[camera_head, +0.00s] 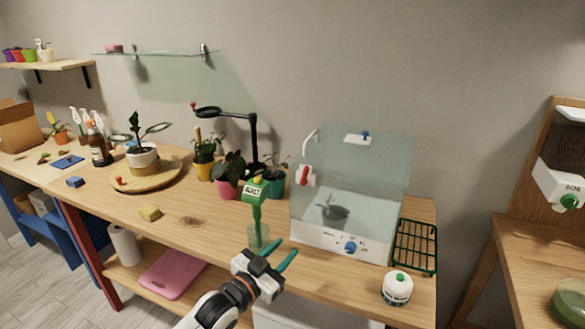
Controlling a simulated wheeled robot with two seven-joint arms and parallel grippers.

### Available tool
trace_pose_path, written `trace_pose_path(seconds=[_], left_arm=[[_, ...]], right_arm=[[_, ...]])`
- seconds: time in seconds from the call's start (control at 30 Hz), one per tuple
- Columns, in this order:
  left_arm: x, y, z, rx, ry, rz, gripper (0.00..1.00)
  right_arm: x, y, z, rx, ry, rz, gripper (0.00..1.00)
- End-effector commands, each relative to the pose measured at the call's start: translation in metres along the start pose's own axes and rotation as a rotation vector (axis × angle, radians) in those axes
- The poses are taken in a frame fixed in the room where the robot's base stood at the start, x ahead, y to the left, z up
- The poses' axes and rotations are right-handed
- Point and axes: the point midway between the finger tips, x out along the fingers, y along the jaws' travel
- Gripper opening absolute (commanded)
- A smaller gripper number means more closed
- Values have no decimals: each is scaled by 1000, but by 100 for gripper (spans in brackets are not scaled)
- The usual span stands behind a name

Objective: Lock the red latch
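The red latch (304,175) is on the left front edge of a clear-walled case (378,180) with a white base. It looks red with a white part beside it; whether it is locked cannot be made out at this size. My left gripper (290,249) has green fingers, spread apart with nothing between them. It is in front of the case's left end, lower in the picture than the latch and apart from it. My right gripper is not in view.
Potted plants (228,176) stand left of the case. A white jar (397,288) and a green rack (415,245) are at right. The table front at left is mostly clear.

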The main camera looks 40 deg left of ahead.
Motion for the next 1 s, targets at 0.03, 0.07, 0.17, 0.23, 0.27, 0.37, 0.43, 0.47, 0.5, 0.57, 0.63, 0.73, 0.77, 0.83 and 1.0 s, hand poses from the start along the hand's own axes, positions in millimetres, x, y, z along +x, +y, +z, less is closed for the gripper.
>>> trace_pose_path(seconds=[0.03,0.07,0.17,0.23,0.27,0.37,0.43,0.47,0.5,0.57,0.63,0.73,0.77,0.83,1.0], left_arm=[[4,12,15,10,-68,9,34],[5,18,23,14,-107,13,34],[7,34,48,25,-224,25,34],[7,43,63,32,-289,31,34],[7,46,67,35,-310,33,34],[7,52,78,40,-354,36,34],[11,53,82,40,-365,37,34],[13,54,83,40,-365,38,34],[18,54,85,39,-365,38,34],[26,54,88,39,-364,38,34],[38,55,94,41,-365,38,34],[58,55,102,40,-364,39,34],[64,55,103,41,-363,38,34],[76,56,108,40,-363,38,34],[102,56,116,40,-361,38,34]], right_arm=[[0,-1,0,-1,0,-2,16],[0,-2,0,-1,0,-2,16],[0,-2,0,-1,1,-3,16],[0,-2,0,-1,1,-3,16],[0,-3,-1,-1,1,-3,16],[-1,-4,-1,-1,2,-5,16],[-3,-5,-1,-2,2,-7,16],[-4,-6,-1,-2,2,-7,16],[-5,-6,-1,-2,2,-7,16],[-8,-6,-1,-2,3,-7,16],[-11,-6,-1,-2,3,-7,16],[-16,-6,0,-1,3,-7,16],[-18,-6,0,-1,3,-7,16],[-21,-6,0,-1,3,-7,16],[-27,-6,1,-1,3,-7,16]])
